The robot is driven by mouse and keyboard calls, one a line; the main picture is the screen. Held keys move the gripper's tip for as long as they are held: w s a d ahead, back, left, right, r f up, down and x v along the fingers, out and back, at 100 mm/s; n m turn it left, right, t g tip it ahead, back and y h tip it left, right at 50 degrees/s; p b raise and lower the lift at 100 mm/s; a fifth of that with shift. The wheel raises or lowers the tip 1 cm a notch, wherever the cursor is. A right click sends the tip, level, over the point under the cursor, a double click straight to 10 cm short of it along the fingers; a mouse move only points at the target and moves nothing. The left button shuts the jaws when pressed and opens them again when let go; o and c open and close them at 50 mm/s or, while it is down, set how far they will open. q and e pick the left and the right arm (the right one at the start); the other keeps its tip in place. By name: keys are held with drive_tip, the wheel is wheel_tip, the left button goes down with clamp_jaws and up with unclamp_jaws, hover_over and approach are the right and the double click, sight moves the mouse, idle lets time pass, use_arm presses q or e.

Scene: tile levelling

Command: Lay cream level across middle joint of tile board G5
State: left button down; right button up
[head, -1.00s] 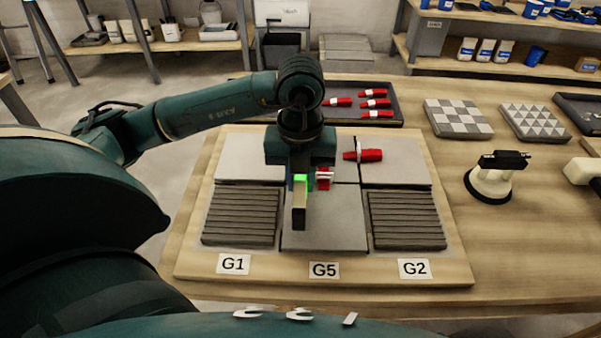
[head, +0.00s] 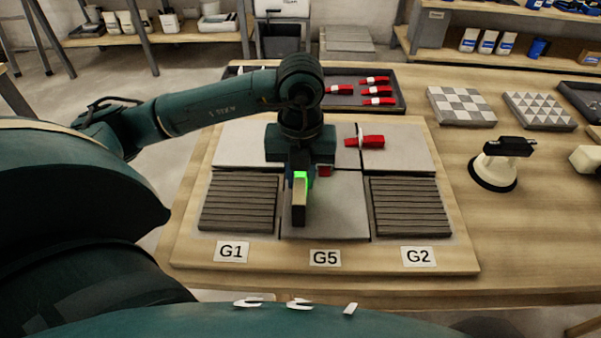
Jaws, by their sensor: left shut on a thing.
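The cream level (head: 299,210), with a bright green vial part (head: 300,180), is held in my left gripper (head: 300,166), which is shut on it. It shows end-on, over the smooth front tile (head: 340,215) behind the G5 label (head: 325,258) of the tile board (head: 190,255). I cannot tell whether it touches the tile. The middle joint is partly hidden by the gripper and level. A red clip (head: 325,170) shows just right of the gripper, partly hidden. Another red and white clip (head: 366,142) lies at the back right joint. My right gripper is not in view.
Ribbed tiles stand at G1 (head: 238,203) and G2 (head: 409,207). A dark tray (head: 391,90) with red clips lies behind the board. A suction lifter (head: 496,168) and patterned tile samples (head: 461,106) stand to the right.

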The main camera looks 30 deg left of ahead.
use_arm(q)
drive_tip(key=shift+f, duration=0.15)
drive_tip(key=c, duration=1.2)
unclamp_jaws()
wheel_tip(320, 180, up, 13)
drive_tip(key=p, duration=0.2)
drive_tip(key=shift+s, duration=0.1)
